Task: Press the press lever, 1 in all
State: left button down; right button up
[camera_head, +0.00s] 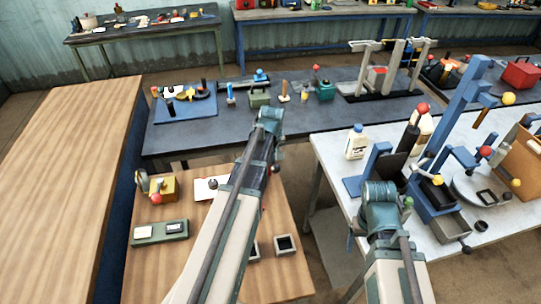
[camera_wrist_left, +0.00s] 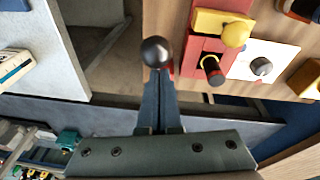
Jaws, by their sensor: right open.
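My left gripper (camera_head: 276,160) hangs over the far right edge of the small wooden table. In the left wrist view its two fingers (camera_wrist_left: 158,90) lie together, shut. A dark round knob (camera_wrist_left: 156,52) covers their tips; I cannot tell whether they touch it or what it belongs to. Beside it stands a red fixture (camera_wrist_left: 195,58) with a yellow handle and a black, red-ringed knob (camera_wrist_left: 212,70). My arm hides this fixture in the head view. I cannot tell which part is the press lever. My right gripper (camera_head: 380,222) is open by the white table's left edge; its fingertips are mostly hidden.
The small wooden table (camera_head: 150,265) holds a yellow block (camera_head: 164,188), a green tray (camera_head: 159,231) and dark square cups. The white table (camera_head: 330,150) at right is crowded with a blue stand (camera_head: 462,105) and bottles. A dark workbench (camera_head: 200,135) lies behind; a narrow gap separates the tables.

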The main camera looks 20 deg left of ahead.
aim_at(271, 168)
pick_arm(q)
jog(key=s+f+b, duration=0.1)
jog(key=s+d+f+t+y+b, duration=0.1)
jog(key=b, duration=0.1)
jog(key=d+f+t+b, duration=0.1)
jog(key=f, duration=0.1)
jog(key=shift+s+y+b, duration=0.3)
jog(key=shift+s+b, duration=0.1)
jog(key=shift+s+d+f+b, duration=0.3)
jog(key=shift+s+f+b, duration=0.1)
jog(key=shift+f+b, duration=0.25)
jog(key=shift+s+d+f+b, duration=0.35)
jog(key=shift+f+b, duration=0.15)
jog(key=shift+b, duration=0.1)
jog(key=r+p, duration=0.1)
jog(key=w+a+r+p, duration=0.2)
jog(key=r, duration=0.1)
jog(key=shift+a+p, duration=0.15)
jog(key=shift+p, duration=0.25)
jog(key=s+d+r+p, duration=0.3)
jog(key=s+r+p, duration=0.2)
jog(key=r+p, duration=0.2)
jog(key=shift+r, duration=0.2)
